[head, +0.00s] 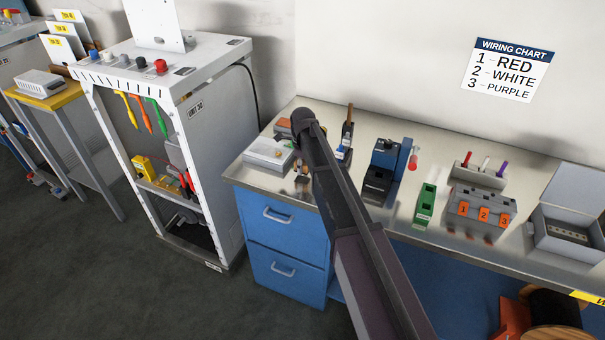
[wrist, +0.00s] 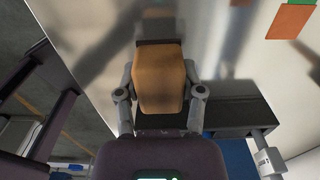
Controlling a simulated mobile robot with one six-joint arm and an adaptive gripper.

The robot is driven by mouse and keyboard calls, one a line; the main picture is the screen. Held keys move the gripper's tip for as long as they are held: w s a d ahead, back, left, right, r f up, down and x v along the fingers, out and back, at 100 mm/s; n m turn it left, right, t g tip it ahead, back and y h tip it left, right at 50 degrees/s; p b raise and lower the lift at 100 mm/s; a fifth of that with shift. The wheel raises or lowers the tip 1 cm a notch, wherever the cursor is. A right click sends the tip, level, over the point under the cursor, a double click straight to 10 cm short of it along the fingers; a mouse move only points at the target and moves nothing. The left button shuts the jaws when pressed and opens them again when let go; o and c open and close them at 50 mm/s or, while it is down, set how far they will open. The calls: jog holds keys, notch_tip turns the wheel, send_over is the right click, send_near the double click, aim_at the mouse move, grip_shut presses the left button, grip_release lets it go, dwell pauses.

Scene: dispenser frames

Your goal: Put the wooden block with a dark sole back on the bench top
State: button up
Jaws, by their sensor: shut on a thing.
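The wooden block (wrist: 160,85) is orange-brown, with a dark sole (wrist: 160,42) along its far end in the wrist view. My gripper (wrist: 160,98) is shut on it, one finger against each side. The shiny bench top (wrist: 225,55) lies behind the block; I cannot tell whether the sole touches it. In the head view my arm reaches over the left part of the bench top (head: 400,222), and my gripper (head: 302,174) is mostly hidden beside it near the front edge. The block is too small and covered to make out clearly there.
A pale grey box (head: 268,154) lies left of my gripper. Right of my arm stand a dark blue device (head: 383,165), a green block (head: 425,205), a numbered grey holder (head: 480,208) and an open grey box (head: 565,235). Blue drawers (head: 282,235) are below.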

jog(key=shift+f+b, duration=0.65)
jog(key=shift+f, duration=0.35)
jog(key=shift+f, duration=0.15)
jog(key=o, duration=1)
jog(key=shift+o, duration=0.2)
jog(key=shift+r, duration=0.2)
notch_tip(320, 180, up, 12)
jog(key=p, duration=1.2)
